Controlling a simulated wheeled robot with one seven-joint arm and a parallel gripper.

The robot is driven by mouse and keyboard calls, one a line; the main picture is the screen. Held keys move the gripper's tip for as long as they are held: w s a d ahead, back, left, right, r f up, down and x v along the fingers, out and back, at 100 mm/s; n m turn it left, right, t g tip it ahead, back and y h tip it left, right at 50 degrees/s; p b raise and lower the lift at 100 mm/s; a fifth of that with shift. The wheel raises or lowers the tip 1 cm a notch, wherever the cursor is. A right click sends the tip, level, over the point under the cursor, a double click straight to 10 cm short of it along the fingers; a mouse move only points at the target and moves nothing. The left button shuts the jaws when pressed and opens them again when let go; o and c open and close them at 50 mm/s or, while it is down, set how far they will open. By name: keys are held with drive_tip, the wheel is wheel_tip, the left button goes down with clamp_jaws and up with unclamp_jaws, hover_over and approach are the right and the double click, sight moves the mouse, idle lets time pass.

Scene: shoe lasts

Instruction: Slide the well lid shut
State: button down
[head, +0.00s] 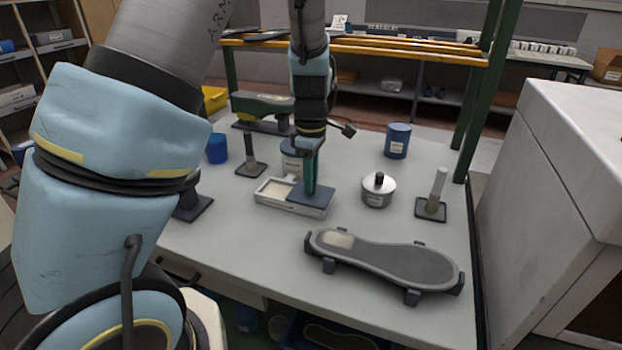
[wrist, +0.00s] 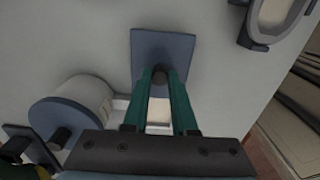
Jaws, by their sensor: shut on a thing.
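The well is a pale rectangular box (head: 268,201) on the grey table in the head view. Its left part is uncovered and shows a cream-coloured inside. The flat blue lid (head: 318,201) covers its right part; in the wrist view the lid (wrist: 150,45) shows as a blue plate. My gripper (head: 309,190) reaches down onto the lid from above. In the wrist view my green fingers (wrist: 161,78) are shut on the lid's dark round knob (wrist: 160,74).
A silver pot with a black knob (head: 378,192) stands right of the well. A sole in a holder (head: 400,262) lies in front. A white canister (head: 292,160) stands close behind the well.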

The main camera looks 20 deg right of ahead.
drive_tip(key=w+a, duration=0.5)
drive_tip(key=a, duration=0.1)
drive_tip(key=shift+w+a, duration=0.4)
drive_tip(key=c, duration=0.7)
unclamp_jaws()
wheel_tip(320, 180, up, 11)
drive_tip(key=b, duration=0.2)
drive_tip(key=shift+a+f, duration=0.1)
drive_tip(key=shift+a, duration=0.05)
